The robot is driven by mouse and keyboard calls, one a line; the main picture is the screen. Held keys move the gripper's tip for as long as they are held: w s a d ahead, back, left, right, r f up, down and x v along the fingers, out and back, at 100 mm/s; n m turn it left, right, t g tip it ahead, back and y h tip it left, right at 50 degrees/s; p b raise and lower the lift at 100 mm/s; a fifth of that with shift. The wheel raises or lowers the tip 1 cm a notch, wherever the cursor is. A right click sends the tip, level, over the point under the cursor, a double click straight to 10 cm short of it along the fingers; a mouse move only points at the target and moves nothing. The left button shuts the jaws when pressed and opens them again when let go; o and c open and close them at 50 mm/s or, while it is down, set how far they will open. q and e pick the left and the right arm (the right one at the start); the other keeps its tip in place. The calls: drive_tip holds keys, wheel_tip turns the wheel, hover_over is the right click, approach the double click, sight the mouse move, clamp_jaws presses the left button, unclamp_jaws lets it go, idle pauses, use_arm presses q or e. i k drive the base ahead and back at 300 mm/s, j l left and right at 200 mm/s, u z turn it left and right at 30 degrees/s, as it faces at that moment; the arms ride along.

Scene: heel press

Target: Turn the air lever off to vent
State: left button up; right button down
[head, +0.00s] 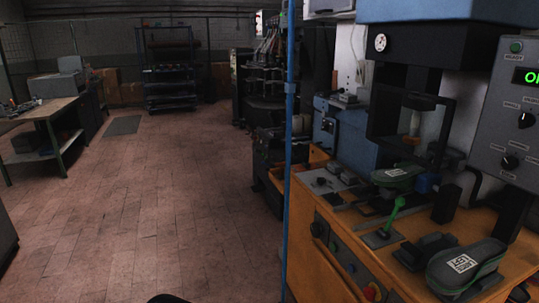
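A lever with a bright green handle (395,214) stands tilted on a dark plate on the orange press bench (330,215), right of centre. I cannot tell whether it is the air lever. A small orange part (413,133) shows inside the dark press frame (402,75). A round white-faced gauge (381,42) sits high on the press. A grey control panel (508,110) at the right edge has black knobs and a lit green display, cut off by the picture edge. Neither of my grippers is in view.
A blue vertical pipe (289,170) stands at the bench's left edge. Dark green-and-black heel-shaped parts with a white label (461,264) lie at the bench's front right. Buttons, one red (369,293), line the bench front. The brick floor (170,200) at left is clear.

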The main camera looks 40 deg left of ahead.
sight(300, 146)
drive_tip(key=u, duration=1)
drive_tip(key=i+j, duration=0.85)
drive_tip(key=i, duration=0.25)
drive_tip(key=i+j+z, duration=0.15)
drive_tip(key=i+j, duration=0.7)
drive_tip(key=i, duration=0.75)
